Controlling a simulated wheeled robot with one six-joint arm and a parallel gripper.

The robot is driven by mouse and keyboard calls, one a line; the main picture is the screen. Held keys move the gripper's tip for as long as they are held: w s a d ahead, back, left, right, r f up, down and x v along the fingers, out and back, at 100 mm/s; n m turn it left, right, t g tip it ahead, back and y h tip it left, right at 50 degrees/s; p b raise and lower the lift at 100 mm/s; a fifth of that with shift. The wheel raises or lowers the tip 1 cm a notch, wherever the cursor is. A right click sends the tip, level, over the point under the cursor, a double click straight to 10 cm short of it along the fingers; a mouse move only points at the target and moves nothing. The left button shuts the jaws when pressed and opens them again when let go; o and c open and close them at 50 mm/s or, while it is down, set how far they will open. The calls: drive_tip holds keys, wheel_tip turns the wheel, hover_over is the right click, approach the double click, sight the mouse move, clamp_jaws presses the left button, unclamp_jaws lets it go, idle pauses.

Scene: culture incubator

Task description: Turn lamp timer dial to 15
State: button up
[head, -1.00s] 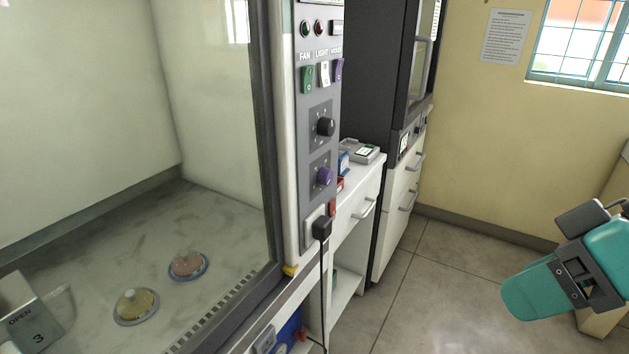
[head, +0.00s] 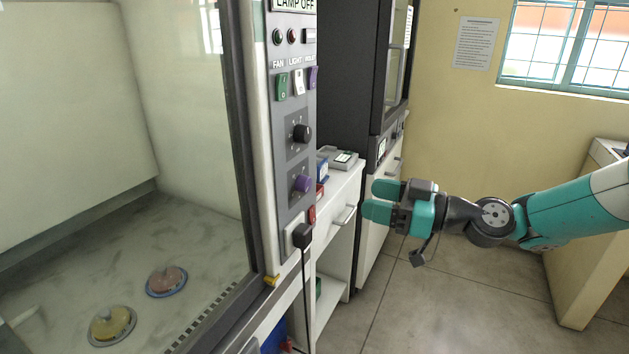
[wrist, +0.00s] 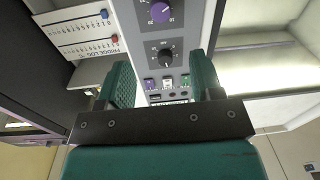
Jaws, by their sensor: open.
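The control panel (head: 291,150) on the cabinet's front post carries two round dials, one above the other. The upper dial (head: 301,133) is black and the lower dial (head: 302,184) is purple. Their scale labels are too small to read here, so I cannot tell which is the lamp timer. The wrist view shows the panel upside down, with the purple dial (wrist: 160,12) above the black dial (wrist: 166,56). My gripper (head: 374,200) is open and empty, to the right of the panel and apart from it, fingers pointing toward it. In the wrist view both dials appear beyond the fingers (wrist: 162,82).
A display (head: 294,4) reads "LAMP OFF". Green, white and purple switches (head: 298,82) sit above the dials. A black plug (head: 302,235) and cord stick out below them. A glass sash covers the cabinet at left. A white side bench (head: 340,185) stands behind the panel.

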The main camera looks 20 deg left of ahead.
sight(309, 184)
drive_tip(key=a+p, duration=0.3)
drive_tip(key=a, duration=0.9)
drive_tip(key=shift+w+a, duration=0.15)
drive_tip(key=shift+a, duration=0.15)
drive_tip(key=c, duration=0.9)
